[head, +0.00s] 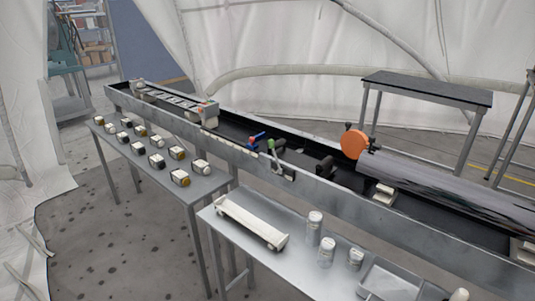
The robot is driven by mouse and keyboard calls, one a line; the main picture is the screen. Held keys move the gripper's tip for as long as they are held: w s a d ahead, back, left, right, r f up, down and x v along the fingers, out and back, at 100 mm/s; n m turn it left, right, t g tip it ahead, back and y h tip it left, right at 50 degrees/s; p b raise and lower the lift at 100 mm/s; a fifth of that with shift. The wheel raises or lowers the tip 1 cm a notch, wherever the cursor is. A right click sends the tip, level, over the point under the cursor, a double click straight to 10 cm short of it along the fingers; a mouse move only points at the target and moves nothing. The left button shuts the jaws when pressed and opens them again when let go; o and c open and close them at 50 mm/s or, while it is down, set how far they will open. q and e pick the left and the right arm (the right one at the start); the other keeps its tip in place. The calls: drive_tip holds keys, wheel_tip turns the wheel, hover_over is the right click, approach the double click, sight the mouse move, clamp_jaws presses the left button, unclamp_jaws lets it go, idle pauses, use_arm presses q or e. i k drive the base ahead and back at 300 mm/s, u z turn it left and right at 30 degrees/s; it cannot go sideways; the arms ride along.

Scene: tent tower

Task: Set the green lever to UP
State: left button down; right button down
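The green lever (271,145) is near the middle of the head view, on the near side of the long dark-bedded trough. A pale grey piece slants down to the right below its green part. The green part is at the upper end, but the lever is too small to tell its exact setting or read any label. Neither of my grippers shows in this view.
The long metal trough (340,195) runs from back left to front right. An orange disc (354,144) stands at a grey roll. A nearer table (290,262) holds a long white tray (250,222) and jars (314,228).

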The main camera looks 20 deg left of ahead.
sight(271, 143)
drive_tip(key=k, duration=1)
drive_tip(key=u, duration=1.15)
drive_tip(key=i, duration=1.7)
drive_tip(key=z, duration=0.5)
